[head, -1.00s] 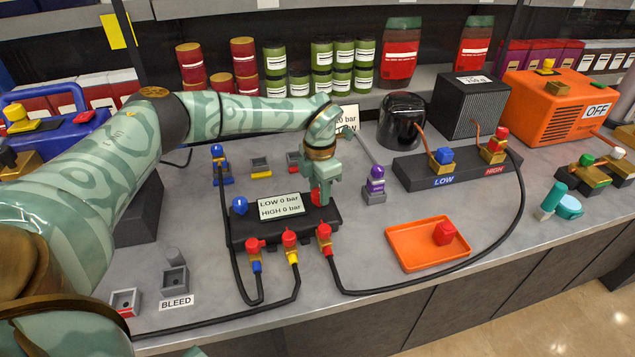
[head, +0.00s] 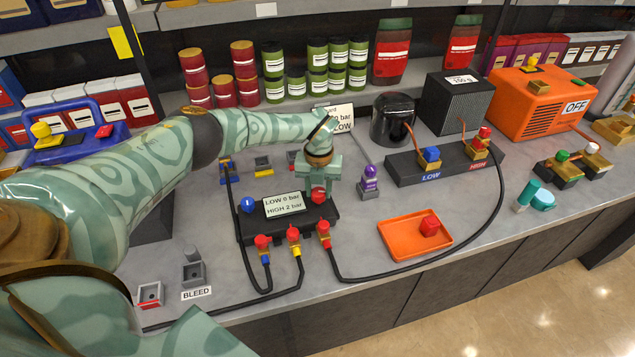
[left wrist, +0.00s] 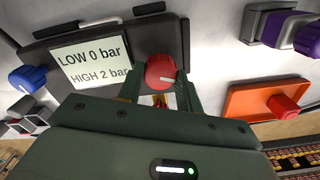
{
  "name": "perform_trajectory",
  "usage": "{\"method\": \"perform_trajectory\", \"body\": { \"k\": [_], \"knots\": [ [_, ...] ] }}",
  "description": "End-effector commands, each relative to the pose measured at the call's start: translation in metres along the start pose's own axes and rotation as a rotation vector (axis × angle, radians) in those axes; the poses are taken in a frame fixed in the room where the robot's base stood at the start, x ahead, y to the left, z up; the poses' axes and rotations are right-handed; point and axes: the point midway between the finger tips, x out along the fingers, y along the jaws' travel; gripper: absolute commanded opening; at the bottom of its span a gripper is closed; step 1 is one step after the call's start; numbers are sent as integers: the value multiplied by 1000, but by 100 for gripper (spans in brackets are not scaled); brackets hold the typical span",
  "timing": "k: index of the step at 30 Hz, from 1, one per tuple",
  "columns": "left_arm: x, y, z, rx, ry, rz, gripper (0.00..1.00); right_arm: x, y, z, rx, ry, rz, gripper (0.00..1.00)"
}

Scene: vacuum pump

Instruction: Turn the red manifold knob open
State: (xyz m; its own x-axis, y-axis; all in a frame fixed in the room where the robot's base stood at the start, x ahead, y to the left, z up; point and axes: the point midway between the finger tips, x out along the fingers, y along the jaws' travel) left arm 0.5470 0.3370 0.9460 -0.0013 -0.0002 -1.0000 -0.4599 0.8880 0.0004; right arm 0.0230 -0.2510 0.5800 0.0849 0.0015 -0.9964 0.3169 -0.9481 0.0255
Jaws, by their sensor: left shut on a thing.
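The black manifold (head: 272,225) lies on the grey bench with a display (head: 284,203) reading LOW 0 bar, HIGH 2 bar. The red manifold knob (left wrist: 160,71) sits at its right end, with a white mark pointing to the lower right in the left wrist view. My left gripper (head: 318,186) comes down from above and is shut on the red knob, a finger on each side. In the head view the gripper hides most of the knob. A blue knob (head: 247,204) sits at the manifold's left end. My right gripper is not in view.
Black hoses run from red-capped fittings (head: 293,234) at the manifold's front. An orange tray (head: 396,241) with a red cap (head: 429,225) lies to the right. A purple-topped part (head: 370,172) stands close to the gripper. The LOW/HIGH block (head: 405,170) is behind right.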

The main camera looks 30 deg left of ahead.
Motion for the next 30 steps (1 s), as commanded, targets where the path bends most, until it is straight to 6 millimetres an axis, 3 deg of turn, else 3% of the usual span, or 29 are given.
{"method": "perform_trajectory", "body": {
  "k": [15,30],
  "knots": [
    [-3,-1,1,-338,-3,-3,13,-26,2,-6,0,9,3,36],
    [-1,0,1,-404,-3,-3,13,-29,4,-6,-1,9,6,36]
  ]
}}
